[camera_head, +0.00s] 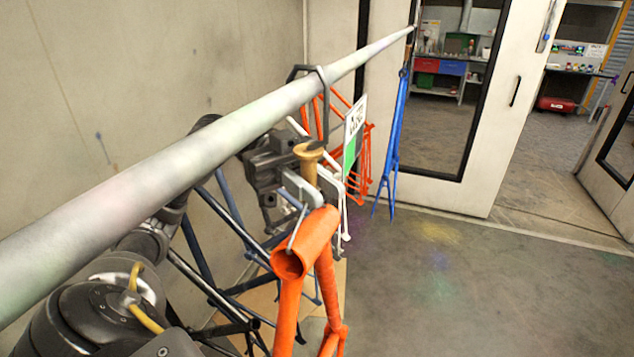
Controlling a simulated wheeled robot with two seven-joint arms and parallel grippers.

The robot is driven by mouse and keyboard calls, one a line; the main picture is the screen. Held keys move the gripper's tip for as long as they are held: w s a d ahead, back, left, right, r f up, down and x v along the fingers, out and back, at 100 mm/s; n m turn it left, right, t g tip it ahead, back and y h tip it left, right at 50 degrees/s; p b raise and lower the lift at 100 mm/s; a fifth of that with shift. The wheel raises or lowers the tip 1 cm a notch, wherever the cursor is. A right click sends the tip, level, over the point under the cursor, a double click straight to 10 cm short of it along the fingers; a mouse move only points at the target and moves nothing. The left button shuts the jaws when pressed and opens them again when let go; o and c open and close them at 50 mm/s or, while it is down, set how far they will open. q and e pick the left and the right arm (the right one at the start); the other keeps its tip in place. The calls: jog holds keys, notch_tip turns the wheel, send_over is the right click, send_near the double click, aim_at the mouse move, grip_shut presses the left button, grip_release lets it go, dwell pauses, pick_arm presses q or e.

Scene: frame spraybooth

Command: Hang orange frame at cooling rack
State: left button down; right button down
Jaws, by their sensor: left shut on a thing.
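An orange bicycle frame (318,238) hangs in the foreground, its open tube end towards me, below the grey overhead rail (180,137). My left gripper (312,186) is just under the rail, its pale fingers shut around a tan, spool-topped handle (308,153). A thin metal hook (296,228) runs down from the gripper to the frame's tube. The frame's lower part is cut off by the picture edge. A dark bracket (322,78) sits over the rail beyond the gripper. My right gripper is not in view.
Several frames hang further along: orange-red ones (362,165), a white one (345,215), a blue one (394,140) and dark blue ones (232,230). A white and green sign (354,130) hangs among them. The floor (450,280) at right is clear.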

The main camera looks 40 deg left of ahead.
pick_arm(q)
jog(key=shift+r, duration=0.1)
jog(key=c, duration=1.2)
grip_release()
jog(key=shift+c, duration=0.2)
jog(key=shift+o, duration=0.2)
jog(key=shift+f, duration=0.2)
jog(key=shift+w+a+f+b, duration=0.1)
jog(key=shift+w+a+b, duration=0.1)
jog(key=shift+a+b, duration=0.25)
jog(key=b+v, duration=0.4)
jog(key=v, duration=0.5)
jog(key=shift+a+r, duration=0.25)
jog(key=shift+a, duration=0.15)
